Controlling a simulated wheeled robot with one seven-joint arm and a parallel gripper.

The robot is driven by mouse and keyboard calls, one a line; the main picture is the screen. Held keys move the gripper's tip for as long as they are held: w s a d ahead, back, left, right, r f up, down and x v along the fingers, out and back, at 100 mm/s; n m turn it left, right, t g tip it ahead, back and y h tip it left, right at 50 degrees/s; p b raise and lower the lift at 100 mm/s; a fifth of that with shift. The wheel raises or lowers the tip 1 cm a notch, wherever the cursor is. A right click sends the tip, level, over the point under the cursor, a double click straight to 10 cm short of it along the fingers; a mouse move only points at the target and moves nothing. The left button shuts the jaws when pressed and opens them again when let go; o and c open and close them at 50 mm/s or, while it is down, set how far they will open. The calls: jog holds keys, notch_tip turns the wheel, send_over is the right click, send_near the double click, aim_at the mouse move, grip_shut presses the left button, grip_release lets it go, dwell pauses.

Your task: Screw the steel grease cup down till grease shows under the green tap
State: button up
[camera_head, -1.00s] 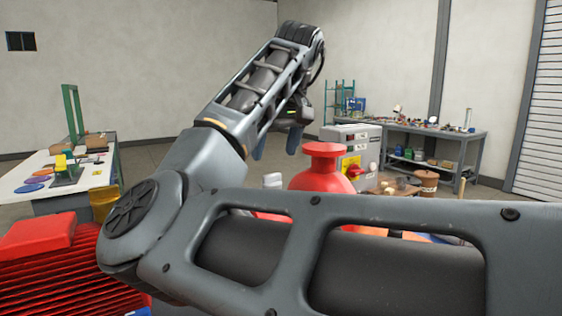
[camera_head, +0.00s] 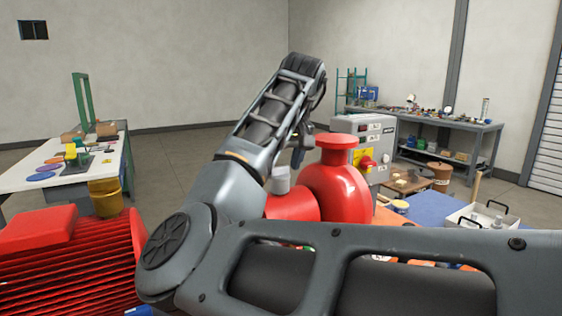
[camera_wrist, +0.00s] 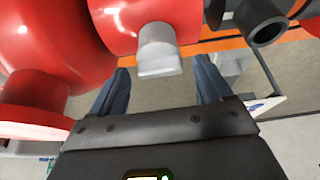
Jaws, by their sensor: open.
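The steel grease cup (camera_head: 281,180) is a grey cap on the red pump housing (camera_head: 292,205). In the wrist view the cup (camera_wrist: 158,52) sticks out from the red housing, between the lines of the two blue fingers. My gripper (camera_wrist: 162,66) is open, with a visible gap on each side of the cup; how deep the cup sits between the fingertips is unclear. In the head view my gripper (camera_head: 297,157) hangs just above and right of the cup, partly hidden by my arm. A small green patch (camera_head: 305,247) shows through my arm's opening; I cannot tell whether it is the green tap.
A red flanged pump body (camera_head: 338,185) stands close beside the cup. A grey control box (camera_head: 375,140) is behind it. A red finned motor (camera_head: 70,265) is at left. A dark pipe end (camera_wrist: 268,32) is near the right finger. Benches stand farther back.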

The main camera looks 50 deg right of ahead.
jog(key=c, duration=1)
jog(key=shift+c, duration=0.2)
jog(key=shift+m, duration=0.3)
jog(key=m+p, duration=0.1)
jog(key=m+h+p, duration=0.1)
jog(key=m, duration=0.1)
jog(key=shift+a+r+m+g+p, duration=0.1)
jog(key=shift+a+m+g+p, duration=0.05)
jog(key=shift+m+g+p, duration=0.2)
jog(key=m+g+h+p, duration=0.1)
jog(key=m, duration=0.2)
jog(key=shift+w+m+p, duration=0.1)
jog(key=shift+m+p, duration=0.15)
jog(key=shift+p, duration=0.15)
jog(key=m, duration=0.2)
jog(key=m+g+h, duration=0.1)
jog(key=m, duration=0.1)
jog(key=shift+w+a+g+p, duration=0.1)
jog(key=shift+w+g+p, duration=0.05)
jog(key=shift+g+p, duration=0.15)
jog(key=shift+w+m+g, duration=0.1)
jog(key=shift+m+g, duration=0.55)
jog(key=shift+m, duration=1.25)
